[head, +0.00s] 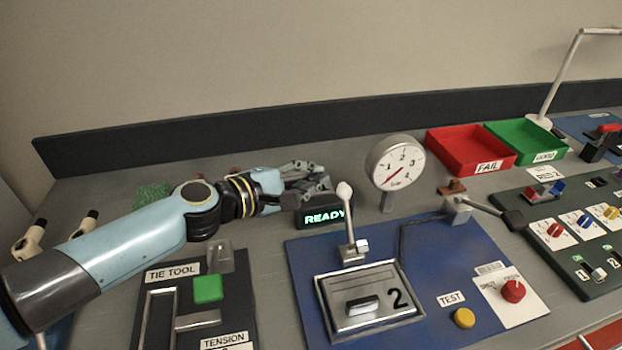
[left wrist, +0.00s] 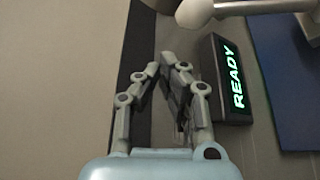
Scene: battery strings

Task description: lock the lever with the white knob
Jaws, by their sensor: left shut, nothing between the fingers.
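The lever with the white knob (head: 345,191) stands nearly upright on the blue panel (head: 302,268) in the head view, behind the metal frame marked 2. In the left wrist view its white knob (left wrist: 194,13) shows at the top edge. My left gripper (head: 322,184) is shut and empty, just left of the knob and over the READY display (head: 318,217). It also shows in the left wrist view (left wrist: 176,62), with its fingertips together and apart from the knob. My right gripper is not in view.
A dial gauge (head: 395,162) stands right of the lever. A second lever with a black grip (head: 513,220) is further right. A red tray (head: 470,150) and a green tray (head: 525,140) are at the back. The tie tool panel (head: 240,302) is at the front left.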

